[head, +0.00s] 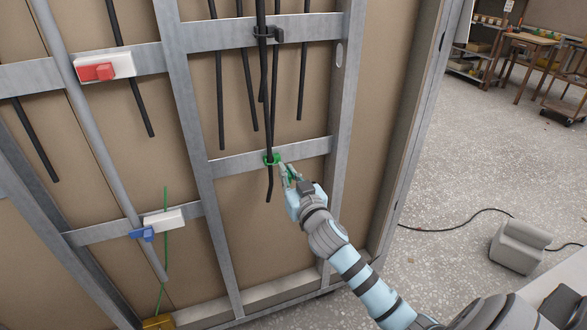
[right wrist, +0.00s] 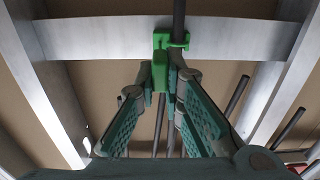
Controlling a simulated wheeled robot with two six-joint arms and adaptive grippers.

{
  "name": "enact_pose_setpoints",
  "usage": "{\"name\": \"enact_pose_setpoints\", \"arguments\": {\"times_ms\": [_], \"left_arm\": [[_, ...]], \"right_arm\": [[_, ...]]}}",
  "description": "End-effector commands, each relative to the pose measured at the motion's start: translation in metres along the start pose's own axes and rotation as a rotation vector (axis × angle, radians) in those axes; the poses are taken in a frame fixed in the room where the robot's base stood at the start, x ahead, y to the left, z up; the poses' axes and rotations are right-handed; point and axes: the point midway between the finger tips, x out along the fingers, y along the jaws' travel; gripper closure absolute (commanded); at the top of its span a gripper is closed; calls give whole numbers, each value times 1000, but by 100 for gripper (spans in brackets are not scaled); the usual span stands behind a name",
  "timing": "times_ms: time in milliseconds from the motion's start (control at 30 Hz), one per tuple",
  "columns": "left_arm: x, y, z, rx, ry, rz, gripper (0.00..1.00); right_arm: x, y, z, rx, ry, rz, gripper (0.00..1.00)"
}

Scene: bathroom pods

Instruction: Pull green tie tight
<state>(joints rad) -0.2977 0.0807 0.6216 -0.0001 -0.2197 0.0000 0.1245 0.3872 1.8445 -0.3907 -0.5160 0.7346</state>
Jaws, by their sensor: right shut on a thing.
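The green tie (head: 271,159) loops around a black cable (head: 269,187) at the lower metal cross rail (head: 233,164) of the wall frame. In the right wrist view the green tie (right wrist: 160,62) shows as a block with a hanging tab in front of the rail (right wrist: 100,40), with its loop around the cable to the right. My right gripper (head: 288,178) is just right of and below the loop. Its fingers (right wrist: 160,85) are shut on the green tie's tab. My left gripper is not in view.
Several other black cables (head: 220,100) hang beside and above. A black clip (head: 268,33) holds the cable on the upper rail. A red-and-white fitting (head: 100,69) and a blue-and-white fitting (head: 163,220) sit left. Right of the frame is open floor (head: 450,170).

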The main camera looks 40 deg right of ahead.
Motion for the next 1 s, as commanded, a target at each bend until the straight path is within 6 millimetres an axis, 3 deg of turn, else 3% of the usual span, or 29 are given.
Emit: {"name": "enact_pose_setpoints", "arguments": {"times_ms": [67,100,200,567,667,1000], "left_arm": [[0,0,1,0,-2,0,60],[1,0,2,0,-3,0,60],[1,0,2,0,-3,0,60],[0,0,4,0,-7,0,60],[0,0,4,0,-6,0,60],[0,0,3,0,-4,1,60]], "right_arm": [[-1,0,3,1,-6,1,100],[-1,0,3,1,-6,1,86],[-1,1,3,0,-5,2,70],[-5,1,2,-1,-4,2,70],[-22,1,2,-2,-4,1,70],[-109,1,2,-1,-5,1,70]]}}
